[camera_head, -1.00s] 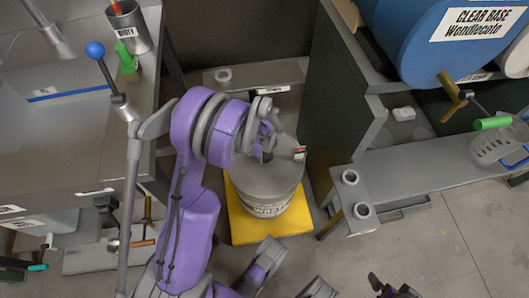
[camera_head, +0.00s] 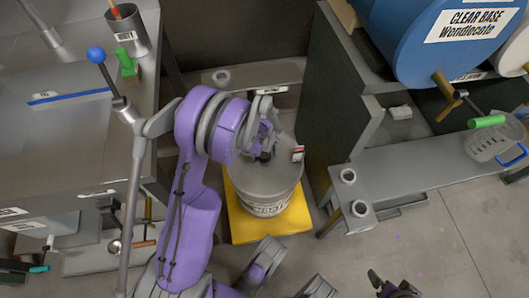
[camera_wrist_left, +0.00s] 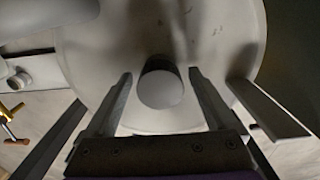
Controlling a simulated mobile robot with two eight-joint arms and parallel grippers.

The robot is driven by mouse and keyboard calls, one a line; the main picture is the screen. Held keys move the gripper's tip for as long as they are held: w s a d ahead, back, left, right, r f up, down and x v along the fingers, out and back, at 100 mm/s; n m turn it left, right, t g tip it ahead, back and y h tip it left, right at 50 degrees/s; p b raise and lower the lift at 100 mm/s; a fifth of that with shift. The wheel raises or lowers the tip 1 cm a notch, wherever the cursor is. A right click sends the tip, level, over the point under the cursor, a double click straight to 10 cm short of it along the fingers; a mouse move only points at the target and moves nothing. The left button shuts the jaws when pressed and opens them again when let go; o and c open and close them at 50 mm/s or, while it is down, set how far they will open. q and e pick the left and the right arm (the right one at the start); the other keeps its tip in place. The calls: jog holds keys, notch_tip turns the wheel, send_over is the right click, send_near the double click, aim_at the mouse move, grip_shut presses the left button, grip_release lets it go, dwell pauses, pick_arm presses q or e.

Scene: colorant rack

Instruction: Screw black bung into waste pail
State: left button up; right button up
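The waste pail (camera_head: 262,185), a grey tub with a lid and a printed label, stands on a yellow base. The black bung (camera_wrist_left: 161,86) is at the lid, with a dark side and a paler grey round face in the left wrist view. In the head view it is a small dark spot mostly hidden by my gripper. My left gripper (camera_wrist_left: 162,100) is open over the lid, one finger on each side of the bung, with visible gaps. It also shows in the head view (camera_head: 267,149). My right gripper (camera_head: 392,288) is partly cut off at the bottom edge.
The yellow base (camera_head: 238,222) is on the floor between a grey cabinet on the left and a dark shelf (camera_head: 345,125) on the right. A low bench (camera_head: 425,170) with two round cups stands right of the pail. The floor at lower right is clear.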

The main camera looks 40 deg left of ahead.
pick_arm(q)
jog(key=n+b, duration=0.1)
jog(key=n, duration=0.5)
jog(key=shift+s+n, duration=0.15)
jog(key=shift+n, duration=0.15)
jog(key=n, duration=0.4)
jog(key=shift+s+n+b, duration=0.1)
jog(key=shift+n+b, duration=0.2)
jog(key=shift+b, duration=0.1)
jog(key=n, duration=0.2)
jog(key=shift+n, duration=0.3)
